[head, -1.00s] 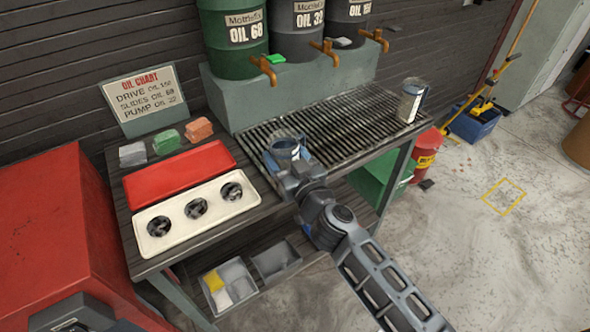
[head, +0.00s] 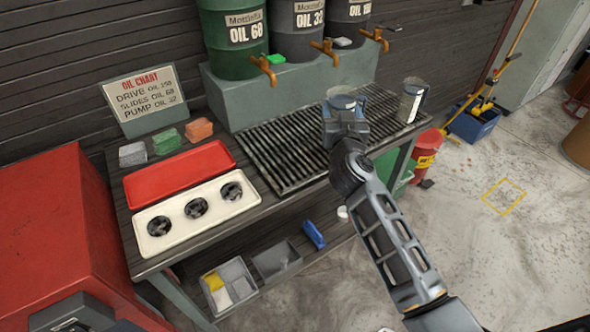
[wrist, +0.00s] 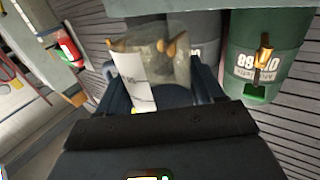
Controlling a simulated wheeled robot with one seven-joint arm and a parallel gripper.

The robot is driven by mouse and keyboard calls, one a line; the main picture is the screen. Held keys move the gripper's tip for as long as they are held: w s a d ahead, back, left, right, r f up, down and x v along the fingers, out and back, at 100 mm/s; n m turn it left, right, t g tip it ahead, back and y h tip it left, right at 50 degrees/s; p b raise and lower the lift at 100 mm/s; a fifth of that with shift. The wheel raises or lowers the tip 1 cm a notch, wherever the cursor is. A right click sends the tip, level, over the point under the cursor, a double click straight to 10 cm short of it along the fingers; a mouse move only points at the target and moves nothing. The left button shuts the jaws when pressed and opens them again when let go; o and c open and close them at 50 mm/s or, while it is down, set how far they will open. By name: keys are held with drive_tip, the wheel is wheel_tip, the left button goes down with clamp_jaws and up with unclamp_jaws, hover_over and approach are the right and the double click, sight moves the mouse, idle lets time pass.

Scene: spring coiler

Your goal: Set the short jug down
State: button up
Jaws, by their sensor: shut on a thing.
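The short jug (head: 343,98) is a clear vessel held in my gripper (head: 345,122) over the right half of the slatted grate (head: 290,150). In the wrist view the jug (wrist: 155,70), with a white label, stands between my gripper's fingers (wrist: 160,95). My gripper is shut on it. My gripper hides the jug's lower part in the head view, so I cannot tell whether its base touches the grate. A taller jug (head: 411,100) stands at the grate's right end, apart from the held one.
Oil drums with brass taps (head: 323,47) stand behind the grate. A red tray (head: 180,175) and a cream tray (head: 195,210) with three dark openings lie to the left. Coloured blocks (head: 167,140) sit behind them. The left part of the grate is clear.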

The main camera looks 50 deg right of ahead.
drive_tip(key=shift+w+a+f+b, duration=0.2)
drive_tip(key=shift+a+f+b, duration=0.1)
drive_tip(key=shift+f, duration=0.05)
drive_tip(key=w+a+f+b, duration=0.1)
drive_tip(key=a+f, duration=0.1)
drive_tip(key=a, duration=0.1)
drive_tip(key=w+a+f+b, duration=0.2)
drive_tip(key=a, duration=0.1)
drive_tip(key=w+a+f+b, duration=0.2)
drive_tip(key=a, duration=0.1)
drive_tip(key=shift+w+a+f, duration=0.2)
drive_tip(key=shift+a+f, duration=0.05)
wheel_tip(320, 180, down, 2)
drive_tip(key=shift+f, duration=0.1)
drive_tip(key=shift+a+f, duration=0.1)
drive_tip(key=shift+f, duration=0.5)
drive_tip(key=shift+f, duration=0.1)
drive_tip(key=o, duration=1.3)
drive_tip(key=shift+f, duration=0.1)
drive_tip(key=shift+c, duration=0.2)
drive_tip(key=shift+f+b, duration=0.3)
drive_tip(key=shift+b, duration=0.85)
drive_tip(key=v, duration=0.2)
drive_tip(key=p+v, duration=0.1)
drive_tip(key=v, duration=0.2)
drive_tip(key=r+v, duration=0.1)
drive_tip(key=v, duration=0.1)
drive_tip(key=shift+s+a, duration=0.2)
drive_tip(key=shift+a, duration=0.15)
